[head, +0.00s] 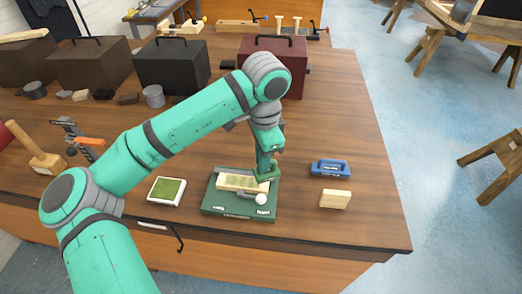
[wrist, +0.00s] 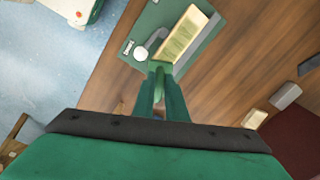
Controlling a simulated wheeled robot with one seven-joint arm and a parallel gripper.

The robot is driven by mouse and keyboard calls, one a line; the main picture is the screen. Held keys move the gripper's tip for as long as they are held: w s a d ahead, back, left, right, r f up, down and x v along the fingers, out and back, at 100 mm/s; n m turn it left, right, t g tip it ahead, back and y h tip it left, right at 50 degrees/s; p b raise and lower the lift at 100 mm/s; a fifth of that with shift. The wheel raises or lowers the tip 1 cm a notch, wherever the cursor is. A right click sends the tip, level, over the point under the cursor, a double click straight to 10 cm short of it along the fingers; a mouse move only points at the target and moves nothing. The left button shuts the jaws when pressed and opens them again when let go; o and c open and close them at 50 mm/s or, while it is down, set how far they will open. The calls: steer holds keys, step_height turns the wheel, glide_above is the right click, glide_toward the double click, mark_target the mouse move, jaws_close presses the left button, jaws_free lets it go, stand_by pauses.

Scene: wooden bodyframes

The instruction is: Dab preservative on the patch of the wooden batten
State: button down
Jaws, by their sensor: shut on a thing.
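The wooden batten (head: 236,182) lies on a green board (head: 240,212) near the table's front edge; it also shows in the wrist view (wrist: 192,28), with a greenish patch on its top face. My gripper (head: 267,170) is over the right end of the batten. In the wrist view my gripper (wrist: 160,84) is shut on a small green thing (wrist: 160,67), likely the dauber, close to the batten's near end. I cannot tell whether it touches the wood. A white tray with a green pad (head: 169,190) sits left of the board.
A white round knob (head: 262,198) is on the board beside the batten. A blue tool (head: 329,168) and a pale wooden block (head: 335,199) lie to the right. A mallet (head: 40,155) and a clamp (head: 85,141) lie left. Dark toolboxes (head: 172,66) stand behind.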

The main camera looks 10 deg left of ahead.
steer(key=shift+r, duration=1.7)
